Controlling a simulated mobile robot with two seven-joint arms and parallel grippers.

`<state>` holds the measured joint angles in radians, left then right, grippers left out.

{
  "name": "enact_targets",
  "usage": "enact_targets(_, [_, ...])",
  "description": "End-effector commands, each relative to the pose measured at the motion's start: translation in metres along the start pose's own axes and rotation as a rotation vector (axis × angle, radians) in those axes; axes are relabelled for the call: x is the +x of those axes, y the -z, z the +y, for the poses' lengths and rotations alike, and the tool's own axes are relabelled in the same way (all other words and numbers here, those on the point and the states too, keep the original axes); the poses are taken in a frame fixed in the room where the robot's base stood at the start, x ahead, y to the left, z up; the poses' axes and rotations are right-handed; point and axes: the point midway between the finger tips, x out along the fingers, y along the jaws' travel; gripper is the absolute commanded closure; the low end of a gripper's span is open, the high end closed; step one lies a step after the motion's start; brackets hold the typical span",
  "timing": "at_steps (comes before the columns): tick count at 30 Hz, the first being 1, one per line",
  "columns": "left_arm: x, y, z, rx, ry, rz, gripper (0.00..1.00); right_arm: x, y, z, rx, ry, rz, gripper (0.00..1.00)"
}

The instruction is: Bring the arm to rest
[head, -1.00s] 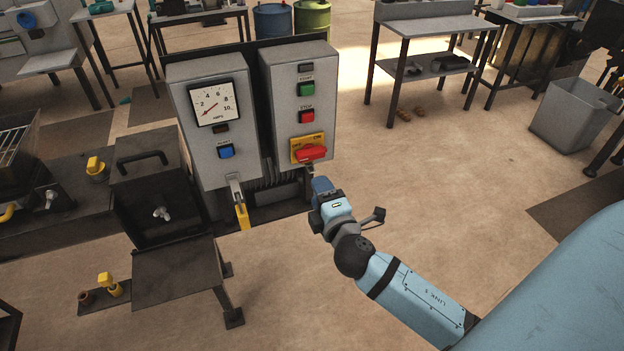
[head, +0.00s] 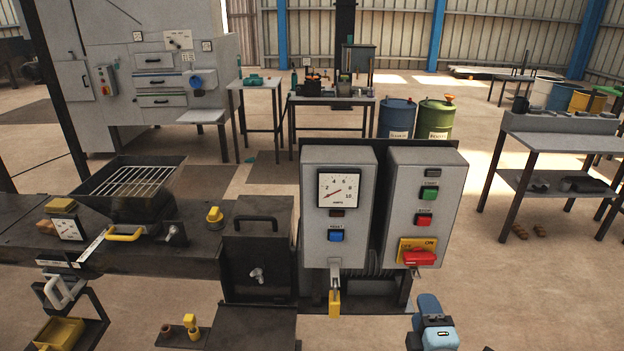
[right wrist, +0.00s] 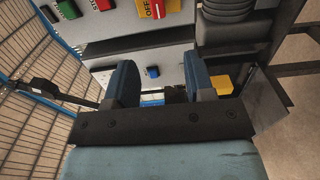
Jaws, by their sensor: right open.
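My right gripper (head: 432,318) is at the bottom of the head view, just below and in front of the right control box (head: 408,190). In the right wrist view its two blue fingers (right wrist: 165,80) stand apart with nothing held between them. The red rotary switch (head: 418,258) on its yellow OFF/ON plate is a little above the gripper, and no contact shows. The switch handle lies roughly level. The switch also shows at the top of the right wrist view (right wrist: 158,8). Most of my right arm is outside the head view. My left gripper is not in view.
The left box (head: 338,245) carries a gauge and a blue button, with a yellow padlock (head: 335,303) hanging below. A dark bench with a grate (head: 140,182) is left. A grey table (head: 560,140) stands right. Open floor (head: 530,290) lies right of the boxes.

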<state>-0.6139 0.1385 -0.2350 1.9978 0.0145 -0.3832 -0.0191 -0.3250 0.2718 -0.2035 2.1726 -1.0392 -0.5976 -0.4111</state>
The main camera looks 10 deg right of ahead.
Motion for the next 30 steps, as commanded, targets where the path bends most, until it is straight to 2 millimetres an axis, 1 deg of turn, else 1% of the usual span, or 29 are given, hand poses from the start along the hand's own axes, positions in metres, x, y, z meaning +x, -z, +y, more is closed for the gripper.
enact_targets(2, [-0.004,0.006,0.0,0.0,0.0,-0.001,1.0,-0.005,0.003,-0.006,0.053,0.043,0.016,0.51])
enact_targets(5, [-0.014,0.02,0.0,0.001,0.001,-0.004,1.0,-0.021,0.014,-0.029,0.224,0.173,0.055,0.51])
enact_targets(8, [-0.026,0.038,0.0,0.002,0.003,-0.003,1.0,-0.052,0.03,-0.061,0.496,0.359,0.083,0.51])
enact_targets(9, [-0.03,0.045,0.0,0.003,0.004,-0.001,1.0,-0.067,0.037,-0.072,0.615,0.434,0.083,0.51])
enact_targets(11, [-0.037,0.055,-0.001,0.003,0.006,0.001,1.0,-0.09,0.047,-0.088,0.789,0.537,0.072,0.51])
enact_targets(12, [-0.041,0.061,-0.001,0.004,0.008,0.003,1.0,-0.105,0.053,-0.096,0.898,0.598,0.058,0.51])
enact_targets(15, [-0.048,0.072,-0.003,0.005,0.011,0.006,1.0,-0.136,0.065,-0.111,1.13,0.716,0.012,0.51])
enact_targets(18, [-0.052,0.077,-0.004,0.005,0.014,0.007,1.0,-0.156,0.073,-0.119,1.284,0.784,-0.03,0.51])
enact_targets(22, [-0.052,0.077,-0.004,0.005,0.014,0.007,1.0,-0.166,0.076,-0.125,1.366,0.817,-0.054,0.51])
enact_targets(30, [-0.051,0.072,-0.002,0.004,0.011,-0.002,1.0,-0.166,0.076,-0.126,1.368,0.818,-0.054,0.51])
